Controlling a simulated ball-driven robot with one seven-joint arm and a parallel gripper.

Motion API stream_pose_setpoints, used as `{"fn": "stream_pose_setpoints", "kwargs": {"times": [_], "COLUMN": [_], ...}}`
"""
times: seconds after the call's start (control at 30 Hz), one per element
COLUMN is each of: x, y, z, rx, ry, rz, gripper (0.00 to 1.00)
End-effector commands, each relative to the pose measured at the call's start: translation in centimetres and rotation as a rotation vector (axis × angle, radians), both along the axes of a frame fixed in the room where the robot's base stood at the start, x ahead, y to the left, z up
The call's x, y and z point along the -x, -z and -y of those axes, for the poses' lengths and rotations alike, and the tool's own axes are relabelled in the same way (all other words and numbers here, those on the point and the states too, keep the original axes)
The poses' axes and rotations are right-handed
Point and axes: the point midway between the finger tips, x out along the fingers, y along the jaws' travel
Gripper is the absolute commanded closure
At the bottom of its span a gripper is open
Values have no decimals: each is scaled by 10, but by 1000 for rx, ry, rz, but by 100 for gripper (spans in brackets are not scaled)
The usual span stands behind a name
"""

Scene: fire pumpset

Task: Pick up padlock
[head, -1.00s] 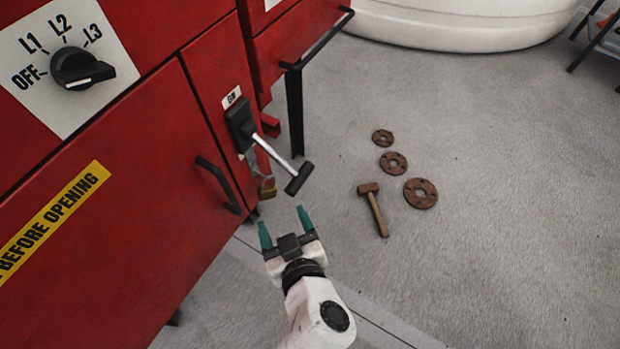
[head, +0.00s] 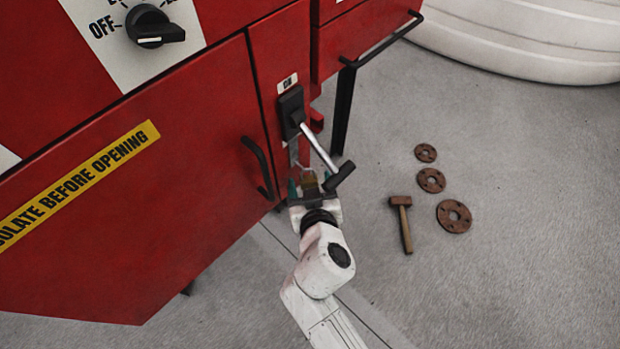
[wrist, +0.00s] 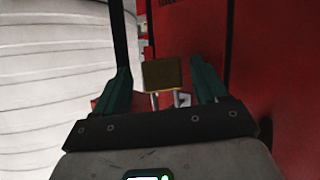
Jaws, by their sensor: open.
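The brass padlock (head: 309,179) hangs by its shackle below the black switch with the T-handle on the red cabinet. In the wrist view the padlock body (wrist: 162,75) shows between the two teal fingers, with its shackle legs pointing down in that picture. My gripper (head: 310,185) is open, with a finger on each side of the padlock and gaps visible on both sides in the wrist view. The T-handle's end passes close to the right finger in the head view and partly hides it. I cannot tell how deep the padlock sits between the fingers.
The switch lever (head: 320,150) juts out just above my gripper. A black door handle (head: 259,168) is at left on the red cabinet (head: 130,215). A hammer (head: 402,222) and several rusty flanges (head: 454,216) lie on the open floor at right.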

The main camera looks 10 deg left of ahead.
Motion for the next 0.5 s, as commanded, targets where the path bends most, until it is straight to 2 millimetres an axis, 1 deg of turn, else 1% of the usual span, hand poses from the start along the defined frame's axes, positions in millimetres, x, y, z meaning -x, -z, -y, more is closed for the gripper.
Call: {"fn": "stream_pose_setpoints", "kwargs": {"times": [0.17, 0.5], "x": [0, 0], "y": [0, 0], "z": [0, 0], "rx": [0, 0], "ry": [0, 1], "rz": [0, 0], "gripper": [28, 59]}}
